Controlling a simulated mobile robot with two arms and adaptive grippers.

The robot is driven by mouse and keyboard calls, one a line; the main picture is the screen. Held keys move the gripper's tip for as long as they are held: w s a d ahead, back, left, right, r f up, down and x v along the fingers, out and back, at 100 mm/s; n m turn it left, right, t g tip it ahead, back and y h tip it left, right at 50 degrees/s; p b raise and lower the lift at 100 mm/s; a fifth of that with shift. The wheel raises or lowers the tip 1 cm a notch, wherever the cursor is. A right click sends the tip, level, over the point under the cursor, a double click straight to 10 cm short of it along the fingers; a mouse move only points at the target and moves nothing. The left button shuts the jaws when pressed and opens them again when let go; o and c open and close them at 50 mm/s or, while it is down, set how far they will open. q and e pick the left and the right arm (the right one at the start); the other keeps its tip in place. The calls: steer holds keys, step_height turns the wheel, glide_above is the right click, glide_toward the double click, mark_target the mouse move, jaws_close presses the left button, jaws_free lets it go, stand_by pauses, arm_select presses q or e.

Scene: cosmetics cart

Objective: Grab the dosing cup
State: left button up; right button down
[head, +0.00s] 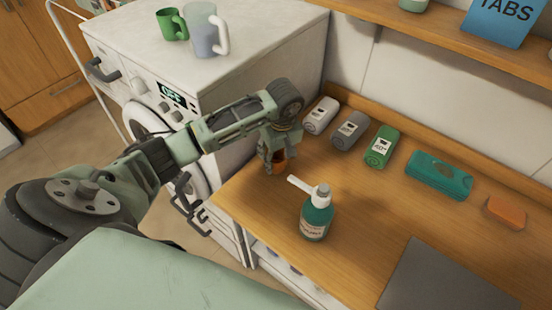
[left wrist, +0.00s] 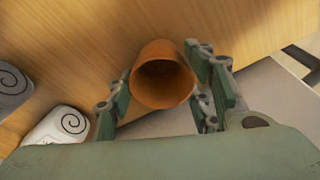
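A small orange-brown cup (head: 280,157), which looks like the dosing cup, is at the back left of the wooden counter, near the washing machine. My left gripper (head: 275,166) points down at it and hides most of it in the head view. In the left wrist view the round, empty mouth of the cup (left wrist: 162,84) faces the camera. The fingers of my left gripper (left wrist: 160,95) stand on both sides of it, very close. Whether they press on it cannot be told. My right gripper is not in view.
A teal pump bottle (head: 317,216) stands just right of the gripper. Two mugs stand on the washing machine (head: 255,62).

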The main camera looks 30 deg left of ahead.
arm_select(q)
steer(key=c, duration=0.3)
steer(key=shift+c, duration=0.2)
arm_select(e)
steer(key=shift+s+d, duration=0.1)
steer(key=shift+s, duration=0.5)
